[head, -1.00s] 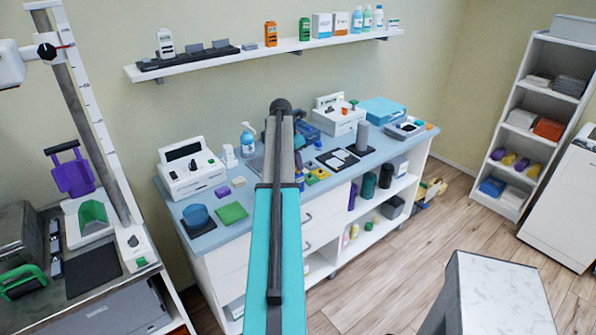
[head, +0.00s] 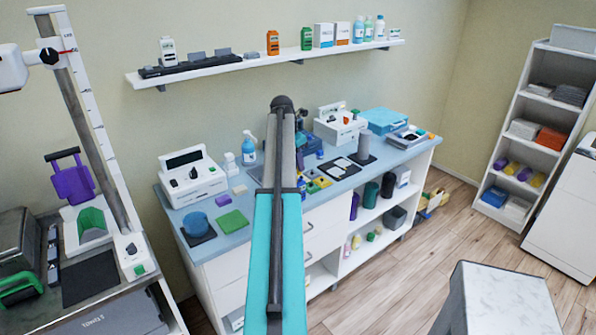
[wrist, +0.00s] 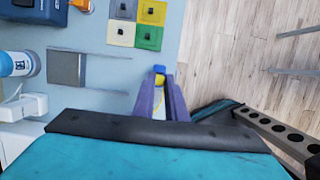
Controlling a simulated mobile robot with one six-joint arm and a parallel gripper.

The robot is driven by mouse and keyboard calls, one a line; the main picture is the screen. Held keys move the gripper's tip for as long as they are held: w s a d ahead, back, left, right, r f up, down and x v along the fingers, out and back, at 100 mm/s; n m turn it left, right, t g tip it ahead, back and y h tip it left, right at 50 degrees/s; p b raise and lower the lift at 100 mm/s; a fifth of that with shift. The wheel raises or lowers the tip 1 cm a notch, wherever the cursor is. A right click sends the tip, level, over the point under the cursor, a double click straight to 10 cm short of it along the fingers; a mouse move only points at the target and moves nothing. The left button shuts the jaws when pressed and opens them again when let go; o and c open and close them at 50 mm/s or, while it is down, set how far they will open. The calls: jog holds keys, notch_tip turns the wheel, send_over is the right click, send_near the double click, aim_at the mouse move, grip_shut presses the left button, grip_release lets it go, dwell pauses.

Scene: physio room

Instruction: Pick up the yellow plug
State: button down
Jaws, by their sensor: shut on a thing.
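My gripper (wrist: 161,82) is shut in the wrist view. Its two purple-grey fingers converge on a small yellow piece, the yellow plug (wrist: 160,79). A small blue part shows right at the fingertips beside the yellow. The fingers hide most of the plug, and I cannot tell whether it touches the counter. In the head view my arm covers most of the gripper, with a bit of blue and yellow at its right side.
A grey square (wrist: 67,68) and a blue-and-white bottle (wrist: 15,63) stand left. Wooden floor (wrist: 225,45) lies right of the counter edge.

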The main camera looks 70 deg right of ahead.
jog(key=a+r+b, duration=0.1)
jog(key=a+b, duration=0.3)
jog(key=a, duration=1.2)
jog(key=shift+w+r, duration=0.2)
jog(key=shift+w, duration=0.2)
